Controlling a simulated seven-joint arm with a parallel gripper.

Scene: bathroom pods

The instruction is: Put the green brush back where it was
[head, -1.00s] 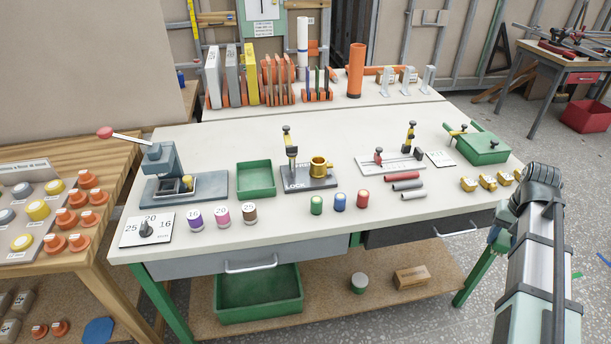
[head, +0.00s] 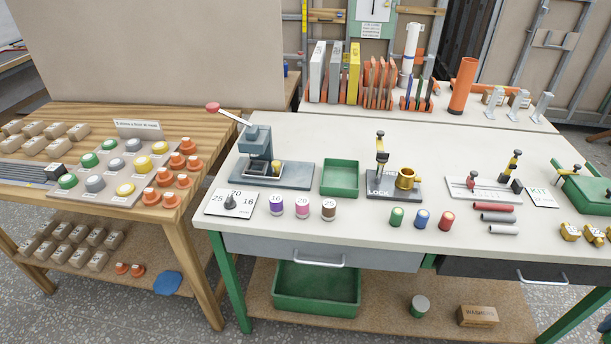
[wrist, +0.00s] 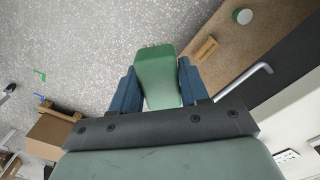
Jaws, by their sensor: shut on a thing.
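In the wrist view, a green block-like piece (wrist: 158,85), which I take to be the green brush, is between the two blue fingers of my gripper (wrist: 158,68). The fingers are shut on it from both sides. Neither my gripper nor the brush shows in the head view now. I cannot tell an empty place for the brush.
The workbench (head: 365,150) carries a lever press (head: 262,160), a green tray (head: 340,179), gauges and small cylinders. A wooden table (head: 200,215) with coloured caps stands at left. A green bin (head: 316,305) and a wooden block (head: 477,316) are on the lower shelf (head: 400,328).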

